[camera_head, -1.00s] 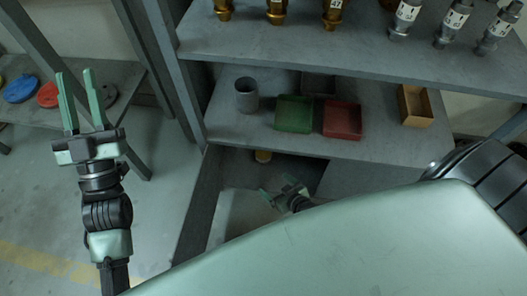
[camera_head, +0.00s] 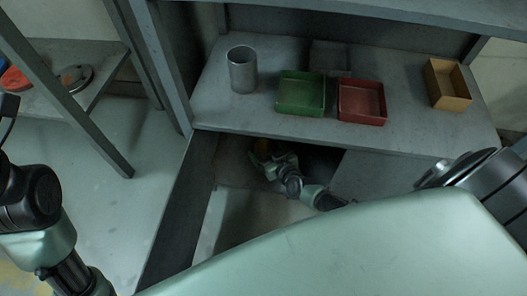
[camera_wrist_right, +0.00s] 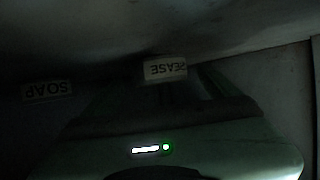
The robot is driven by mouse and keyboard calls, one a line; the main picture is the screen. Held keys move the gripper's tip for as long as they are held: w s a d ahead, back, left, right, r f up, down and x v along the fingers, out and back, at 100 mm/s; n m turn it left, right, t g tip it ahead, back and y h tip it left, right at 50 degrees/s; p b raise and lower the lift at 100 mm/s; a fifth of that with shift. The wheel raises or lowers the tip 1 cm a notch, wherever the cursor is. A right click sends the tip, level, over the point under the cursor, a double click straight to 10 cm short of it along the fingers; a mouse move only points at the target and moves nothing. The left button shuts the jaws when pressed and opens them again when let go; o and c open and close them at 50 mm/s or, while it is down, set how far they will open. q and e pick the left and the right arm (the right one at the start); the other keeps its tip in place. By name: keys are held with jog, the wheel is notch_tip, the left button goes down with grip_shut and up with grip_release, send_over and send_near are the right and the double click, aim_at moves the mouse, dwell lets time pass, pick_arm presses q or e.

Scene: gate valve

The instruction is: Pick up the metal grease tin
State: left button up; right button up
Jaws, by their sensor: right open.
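My right gripper (camera_head: 268,160) reaches into the dark space under the lower shelf, with its jaws open. A small orange-yellow thing (camera_head: 262,146), probably the grease tin, shows at its fingertips, partly hidden by the gripper and shadow. In the right wrist view, an upside-down label reading "EASE" (camera_wrist_right: 166,70) is straight ahead, just beyond the dark gripper body; the tin's outline is too dark to make out. I cannot tell whether the fingers are around it or touch it. My left arm is at the lower left; its gripper is out of view.
A label reading "SOAP" (camera_wrist_right: 47,90) is left of the grease label in the wrist view. The shelf (camera_head: 225,118) above holds a grey cup (camera_head: 242,70), a green tray (camera_head: 301,93), a red tray (camera_head: 361,102) and a tan box (camera_head: 447,85). A side panel (camera_head: 180,205) bounds the space on the left.

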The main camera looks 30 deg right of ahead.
jog(key=shift+b+x, duration=0.3)
jog(key=shift+x, duration=0.7)
jog(key=c, duration=1.5)
jog(key=shift+c, duration=1)
jog(key=shift+r, duration=0.1)
